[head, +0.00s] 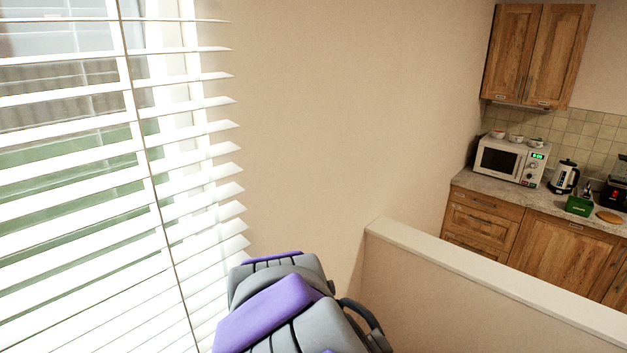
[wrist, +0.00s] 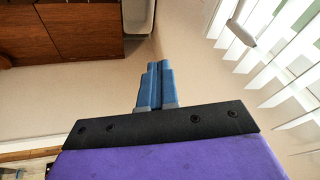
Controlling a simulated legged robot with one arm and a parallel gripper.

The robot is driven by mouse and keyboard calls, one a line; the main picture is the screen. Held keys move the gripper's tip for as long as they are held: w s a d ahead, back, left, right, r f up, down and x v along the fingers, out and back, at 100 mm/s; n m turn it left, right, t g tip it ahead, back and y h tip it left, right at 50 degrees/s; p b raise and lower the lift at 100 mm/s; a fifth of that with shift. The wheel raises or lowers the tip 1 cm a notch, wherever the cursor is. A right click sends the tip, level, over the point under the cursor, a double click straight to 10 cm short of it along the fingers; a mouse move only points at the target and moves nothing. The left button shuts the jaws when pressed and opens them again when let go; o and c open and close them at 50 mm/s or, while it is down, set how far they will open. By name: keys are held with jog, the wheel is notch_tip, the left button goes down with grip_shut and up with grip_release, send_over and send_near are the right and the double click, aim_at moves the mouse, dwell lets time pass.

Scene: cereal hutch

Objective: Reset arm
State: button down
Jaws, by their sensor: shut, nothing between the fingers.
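My gripper (wrist: 155,86) shows in the wrist view with its two blue fingers together and nothing between them. It points toward a beige wall and touches nothing that I can see. In the head view my grey and purple arm (head: 290,310) is at the bottom middle, beside the window blinds, and the gripper's fingers cannot be made out there.
White window blinds (head: 90,190) hang close on the left. A low half wall (head: 480,290) with a pale top runs along the right. Beyond it stand a counter (head: 480,184), a microwave (head: 508,160), a kettle (head: 564,177) and wooden wall cabinets (head: 537,55).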

jog(key=s+d+f+n+g+b, duration=0.1)
jog(key=s+d+f+b, duration=0.15)
jog(key=s+d, duration=0.4)
jog(key=s+d+f+g+b, duration=0.2)
jog(key=s+d+f, duration=0.15)
jog(key=d, duration=0.55)
jog(key=s+d+f+n+g+b, duration=0.1)
jog(key=s+d+f+n+b, duration=0.15)
jog(key=s, duration=0.55)
jog(key=s+d+f+n+g+b, duration=0.1)
jog(key=s+d+f+g+b, duration=0.15)
jog(key=s, duration=0.55)
notch_tip(320, 180, up, 12)
jog(key=m+t+y+p, duration=0.4)
jog(key=m+t+y, duration=0.1)
jog(key=m+t, duration=0.1)
send_over(220, 340)
jog(key=s+d, duration=0.5)
jog(key=d, duration=0.3)
jog(key=x, duration=0.4)
jog(key=b+x, duration=0.1)
jog(key=x, duration=0.3)
jog(key=b+x, duration=0.1)
jog(key=x, duration=0.3)
jog(key=shift+w+a, duration=0.1)
jog(key=shift+a, duration=0.2)
jog(key=shift+w+f+b, duration=0.25)
jog(key=shift+f+b, duration=0.05)
jog(key=shift+f, duration=0.2)
jog(key=shift+a, duration=0.1)
